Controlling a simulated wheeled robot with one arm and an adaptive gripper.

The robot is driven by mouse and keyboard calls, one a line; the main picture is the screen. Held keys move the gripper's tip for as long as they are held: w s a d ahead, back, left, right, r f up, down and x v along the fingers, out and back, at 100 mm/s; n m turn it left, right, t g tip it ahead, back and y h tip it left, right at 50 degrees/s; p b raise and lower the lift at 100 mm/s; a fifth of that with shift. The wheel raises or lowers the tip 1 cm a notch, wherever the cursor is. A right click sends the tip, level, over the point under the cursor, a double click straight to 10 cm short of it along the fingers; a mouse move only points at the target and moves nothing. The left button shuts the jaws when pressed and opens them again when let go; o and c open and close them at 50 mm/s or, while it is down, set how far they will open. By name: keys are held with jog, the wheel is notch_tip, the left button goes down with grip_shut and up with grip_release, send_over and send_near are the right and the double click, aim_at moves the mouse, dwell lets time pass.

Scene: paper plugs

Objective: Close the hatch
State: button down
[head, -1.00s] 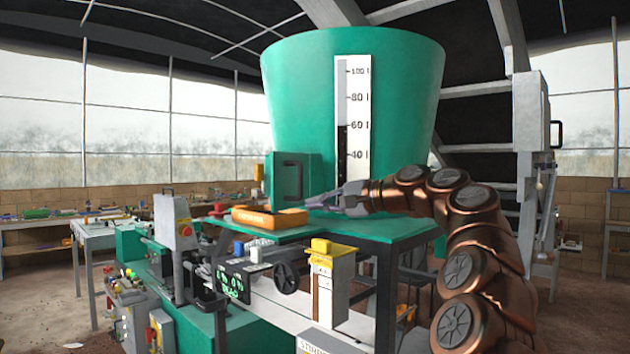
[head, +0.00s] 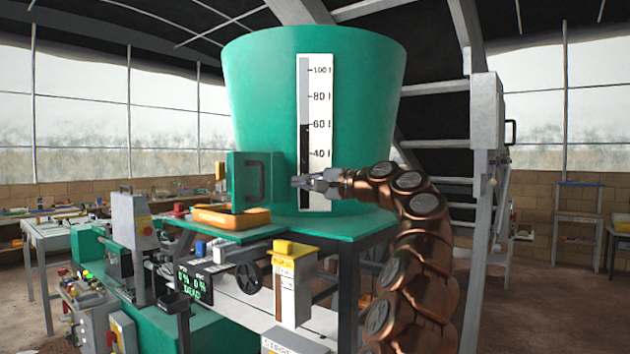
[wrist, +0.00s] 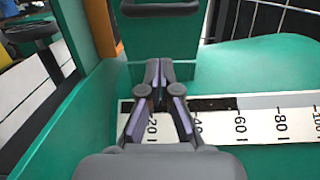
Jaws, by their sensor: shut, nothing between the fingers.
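The hatch (head: 238,182) is a green panel with a dark handle (head: 254,182). It stands out from the lower front of the large green tank (head: 260,90) and looks open. My gripper (head: 294,182) is just right of the hatch at handle height, in front of the tank's white scale. Its fingers are shut and empty. In the wrist view the closed fingertips (wrist: 159,68) point at the lower part of the hatch (wrist: 150,40), with the handle (wrist: 160,8) beyond them. I cannot tell whether the fingertips touch the hatch.
The white scale (head: 314,110) runs up the tank wall beside my gripper. An orange tray-like piece (head: 228,222) lies on the green tabletop (head: 340,222) below the hatch. A yellow-topped post (head: 292,290) stands in front. A grey ladder frame (head: 482,190) stands at right.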

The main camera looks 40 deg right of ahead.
aim_at(262, 180)
jog(key=w+a, duration=0.4)
jog(key=shift+w+a, duration=0.2)
jog(key=shift+w, duration=0.15)
dwell(0.3)
